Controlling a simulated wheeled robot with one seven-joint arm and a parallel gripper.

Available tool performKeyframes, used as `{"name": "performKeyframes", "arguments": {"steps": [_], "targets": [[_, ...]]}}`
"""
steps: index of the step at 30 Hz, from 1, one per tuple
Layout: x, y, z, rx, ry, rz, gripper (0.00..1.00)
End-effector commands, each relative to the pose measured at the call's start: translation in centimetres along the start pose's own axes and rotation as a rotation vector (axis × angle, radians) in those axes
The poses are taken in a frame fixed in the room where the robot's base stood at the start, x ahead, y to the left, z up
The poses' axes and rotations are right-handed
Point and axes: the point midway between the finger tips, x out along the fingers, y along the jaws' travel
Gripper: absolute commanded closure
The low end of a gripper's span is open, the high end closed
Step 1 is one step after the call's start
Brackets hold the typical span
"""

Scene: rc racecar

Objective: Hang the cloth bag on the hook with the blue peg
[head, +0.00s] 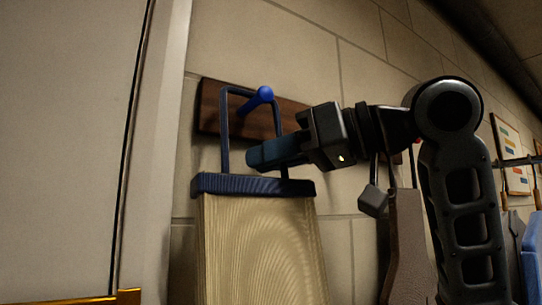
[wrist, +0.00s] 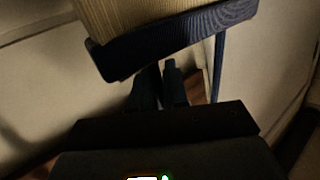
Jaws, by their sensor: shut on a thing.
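The tan cloth bag (head: 262,250) hangs upright with a dark blue top band (head: 245,184) and a stiff blue handle loop (head: 224,130). It also shows at the top of the wrist view (wrist: 150,15). My gripper (head: 262,156) is shut on the handle's right side, just above the band; its fingers show in the wrist view (wrist: 160,82). The blue peg (head: 264,94) sticks out from a brown wall board (head: 209,106). Its base shows inside the loop and its tip overlaps the loop's top bar. I cannot tell whether the bar rests on the peg.
A pale door frame (head: 170,150) stands close on the left. Other hanging things, one a brown-grey bag (head: 406,240), are at the right behind my arm. A poster (head: 510,155) is on the far right wall. The block wall above the board is clear.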

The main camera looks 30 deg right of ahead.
Motion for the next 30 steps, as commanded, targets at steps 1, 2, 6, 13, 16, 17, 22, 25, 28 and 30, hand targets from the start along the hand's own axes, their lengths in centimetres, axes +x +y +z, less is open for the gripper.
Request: {"name": "performKeyframes", "arguments": {"steps": [1, 2, 6, 13, 16, 17, 22, 25, 28, 30], "targets": [[-0.01, 0.0, -0.02, 0.0, 0.0, 0.0, 1.0], [-0.01, 0.0, -0.01, 0.0, 0.0, 0.0, 1.0], [-0.01, 0.0, -0.01, 0.0, 0.0, 0.0, 1.0], [-0.01, 0.0, -0.02, 0.0, 0.0, 0.0, 0.72], [-0.01, 0.0, -0.01, 0.0, 0.0, 0.0, 0.63], [-0.01, 0.0, -0.01, 0.0, 0.0, 0.0, 0.6], [-0.01, -0.01, -0.01, 0.0, 0.0, 0.0, 0.56], [0.0, -0.01, 0.02, 0.0, 0.0, 0.0, 0.56], [-0.19, 0.01, 0.02, 0.0, 0.0, 0.0, 0.56], [-0.71, 0.02, 0.03, -0.001, 0.001, 0.001, 0.56]]}}
